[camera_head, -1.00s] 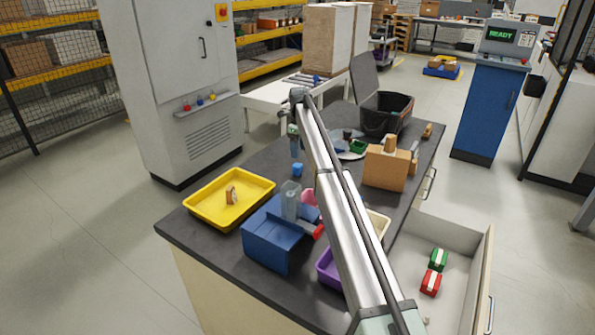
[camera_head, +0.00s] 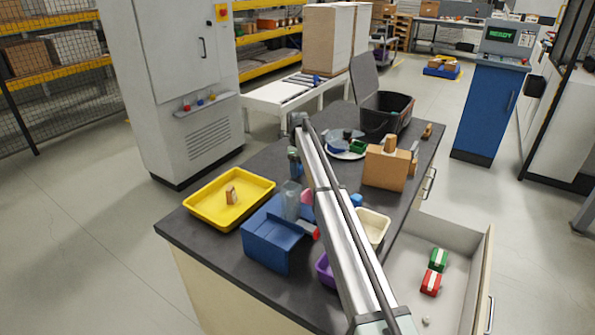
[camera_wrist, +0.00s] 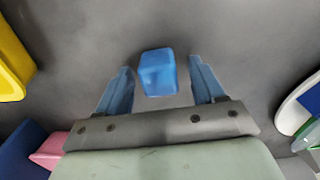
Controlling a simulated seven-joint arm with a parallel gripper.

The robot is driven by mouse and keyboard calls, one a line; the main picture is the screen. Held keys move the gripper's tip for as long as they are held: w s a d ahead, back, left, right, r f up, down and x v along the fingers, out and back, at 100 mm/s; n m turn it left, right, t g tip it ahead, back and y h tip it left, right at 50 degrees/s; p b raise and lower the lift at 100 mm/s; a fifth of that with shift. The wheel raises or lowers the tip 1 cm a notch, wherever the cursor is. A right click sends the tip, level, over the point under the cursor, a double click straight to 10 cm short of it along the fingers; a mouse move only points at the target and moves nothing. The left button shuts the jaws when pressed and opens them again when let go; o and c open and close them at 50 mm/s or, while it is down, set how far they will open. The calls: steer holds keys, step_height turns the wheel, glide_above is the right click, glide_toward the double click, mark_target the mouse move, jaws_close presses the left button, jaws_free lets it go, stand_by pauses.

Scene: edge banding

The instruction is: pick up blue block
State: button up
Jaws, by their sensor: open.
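The blue block (camera_wrist: 158,72) lies on the dark worktop in the wrist view. It sits between the two blue fingers of my gripper (camera_wrist: 160,66), near their tips, with a visible gap on each side. My gripper is open and points down. In the head view my gripper (camera_head: 295,165) is low over the worktop, right of the yellow tray. I cannot make out the block apart from the fingers there.
A yellow tray (camera_head: 205,208) with a small tan piece stands left. A blue box (camera_head: 268,243) and a clear container (camera_head: 290,200) stand in front. A plate (camera_head: 345,155), wooden block (camera_head: 387,167) and black bin (camera_head: 385,118) are behind right. Another blue piece (camera_head: 356,199) shows beside my arm.

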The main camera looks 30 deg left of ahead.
steer(key=c, duration=1.1)
steer(key=shift+o, duration=0.2)
steer(key=shift+r, duration=0.1)
